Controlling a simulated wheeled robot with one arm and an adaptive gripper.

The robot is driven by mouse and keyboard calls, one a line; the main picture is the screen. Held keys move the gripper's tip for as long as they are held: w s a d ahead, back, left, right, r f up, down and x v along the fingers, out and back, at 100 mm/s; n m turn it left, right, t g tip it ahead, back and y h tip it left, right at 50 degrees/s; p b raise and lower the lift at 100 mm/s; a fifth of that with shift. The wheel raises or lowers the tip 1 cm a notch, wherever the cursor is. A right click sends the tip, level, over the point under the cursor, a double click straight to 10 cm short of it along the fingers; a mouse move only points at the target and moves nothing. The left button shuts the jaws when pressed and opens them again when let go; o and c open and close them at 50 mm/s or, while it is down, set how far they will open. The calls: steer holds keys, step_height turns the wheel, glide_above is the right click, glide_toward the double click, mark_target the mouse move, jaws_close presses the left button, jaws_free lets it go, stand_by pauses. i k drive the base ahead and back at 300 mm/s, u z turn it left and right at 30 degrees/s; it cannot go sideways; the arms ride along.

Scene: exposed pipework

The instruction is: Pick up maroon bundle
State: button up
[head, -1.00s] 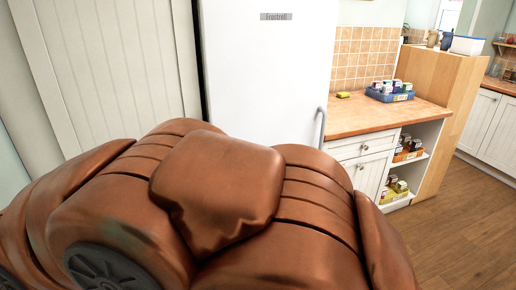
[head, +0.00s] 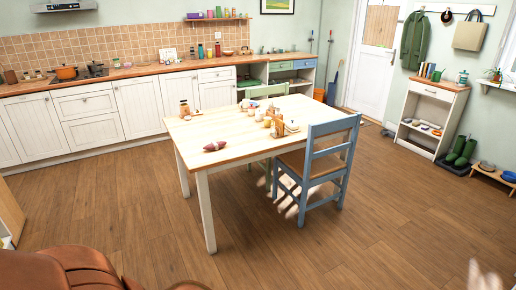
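A small maroon bundle (head: 215,146) lies on the light wooden top of the dining table (head: 232,136), near its front left edge. It looks elongated, with narrower ends. Nothing stands right against it, and its upper side is in plain view. My gripper is not in view, so its state and any contents do not show.
Jars (head: 184,107) and a wooden holder with small items (head: 278,125) stand farther back on the table. A blue chair (head: 322,165) is at its right, a green chair (head: 265,91) behind. The floor (head: 130,210) left of the table is clear.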

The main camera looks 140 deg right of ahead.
mark_target(214, 145)
steer(key=z, duration=5.25)
steer(key=i, duration=3.15)
steer(key=u, duration=1.55)
